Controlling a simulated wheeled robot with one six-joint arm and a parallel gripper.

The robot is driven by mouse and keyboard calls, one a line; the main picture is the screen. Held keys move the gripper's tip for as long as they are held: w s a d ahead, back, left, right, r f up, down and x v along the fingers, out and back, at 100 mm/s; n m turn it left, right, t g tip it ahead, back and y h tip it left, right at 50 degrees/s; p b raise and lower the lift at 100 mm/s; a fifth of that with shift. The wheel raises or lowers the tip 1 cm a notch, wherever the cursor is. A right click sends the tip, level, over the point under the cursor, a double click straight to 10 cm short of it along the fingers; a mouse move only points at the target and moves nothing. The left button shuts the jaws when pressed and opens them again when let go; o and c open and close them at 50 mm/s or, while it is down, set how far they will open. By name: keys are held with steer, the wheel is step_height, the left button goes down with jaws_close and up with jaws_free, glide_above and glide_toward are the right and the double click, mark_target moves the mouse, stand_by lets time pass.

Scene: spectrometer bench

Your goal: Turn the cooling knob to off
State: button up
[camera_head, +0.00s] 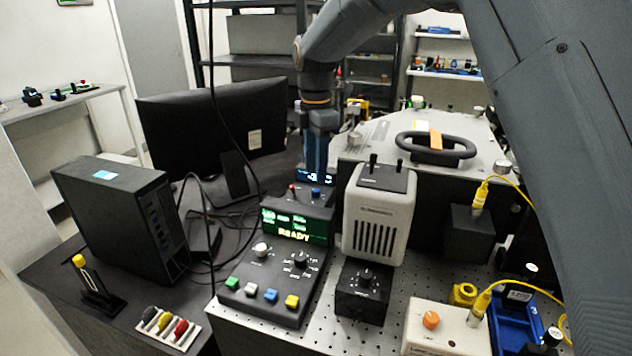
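My gripper (316,168) points down at the back of the bench, above and behind the green-lit control console (262,285). Its bluish fingers look close together, but their gap is not clear. A black knob (366,275) sits on a small black box (362,299) in front of a white vented housing (379,212). The console has a silver knob (262,249) and a black knob (300,259) below a screen reading READY. The labels are too small to read, so I cannot tell which knob is the cooling knob. My gripper is apart from these knobs.
A small unit with a blue display (315,192) stands beneath my gripper. A monitor (215,120) and computer tower (122,215) stand left. A large grey instrument with a black handle (436,149) is behind right. A white box with an orange knob (431,320) is front right.

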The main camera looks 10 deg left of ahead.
steer(key=shift+r, duration=1.35)
